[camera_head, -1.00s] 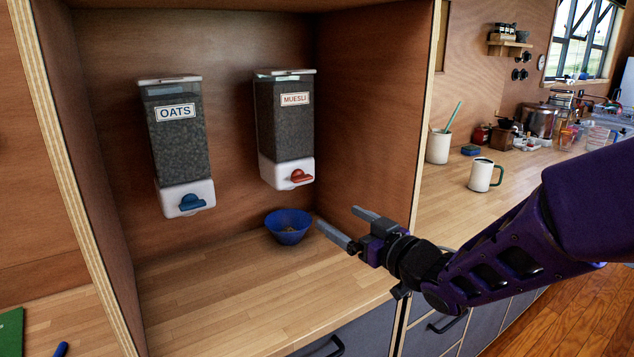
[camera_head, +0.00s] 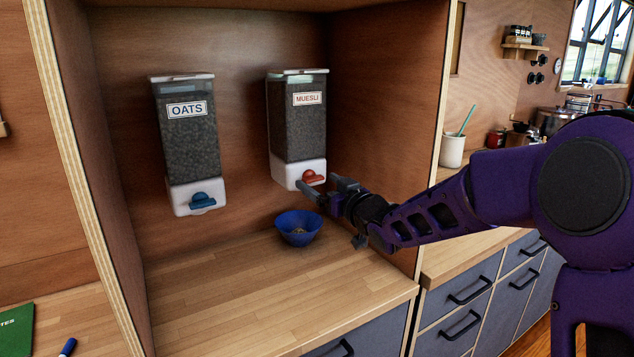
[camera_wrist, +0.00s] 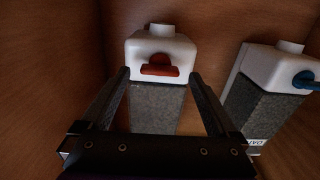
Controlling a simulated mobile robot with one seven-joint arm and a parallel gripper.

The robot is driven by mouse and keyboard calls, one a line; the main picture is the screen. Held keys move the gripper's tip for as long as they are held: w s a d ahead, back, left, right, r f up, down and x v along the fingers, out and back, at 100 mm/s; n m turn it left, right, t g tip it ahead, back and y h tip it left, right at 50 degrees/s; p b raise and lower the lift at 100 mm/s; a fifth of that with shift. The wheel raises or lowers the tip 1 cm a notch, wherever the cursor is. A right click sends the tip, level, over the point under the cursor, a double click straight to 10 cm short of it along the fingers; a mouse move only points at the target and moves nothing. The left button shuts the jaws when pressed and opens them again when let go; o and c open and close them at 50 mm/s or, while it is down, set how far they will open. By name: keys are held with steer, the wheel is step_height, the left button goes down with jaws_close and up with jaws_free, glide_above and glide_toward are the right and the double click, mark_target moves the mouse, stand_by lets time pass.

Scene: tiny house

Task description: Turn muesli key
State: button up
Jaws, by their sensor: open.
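The muesli dispenser (camera_head: 297,128) hangs on the back wall of the wooden alcove, with a white base and a MUESLI label. Its red key (camera_head: 313,177) is on the front of that base. In the wrist view the red key (camera_wrist: 159,66) lies ahead, between the lines of my two fingers and slightly beyond the tips. My gripper (camera_head: 324,188) is open and empty, its fingers spread on either side of the key's position; I see no contact. In the wrist view my gripper (camera_wrist: 160,75) points at the white base, and the dispenser appears upside down.
The oats dispenser (camera_head: 188,140) with a blue key (camera_head: 202,201) hangs to the left. A blue bowl (camera_head: 298,228) stands on the wooden counter below the muesli dispenser, under my gripper. The alcove's right wall (camera_head: 390,110) is close to my arm. The counter's left part is clear.

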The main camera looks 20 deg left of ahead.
steer(key=shift+x, duration=0.95)
steer(key=c, duration=1.4)
steer(key=shift+d, duration=0.1)
steer(key=shift+m+p, duration=0.3)
steer(key=shift+m, duration=0.1)
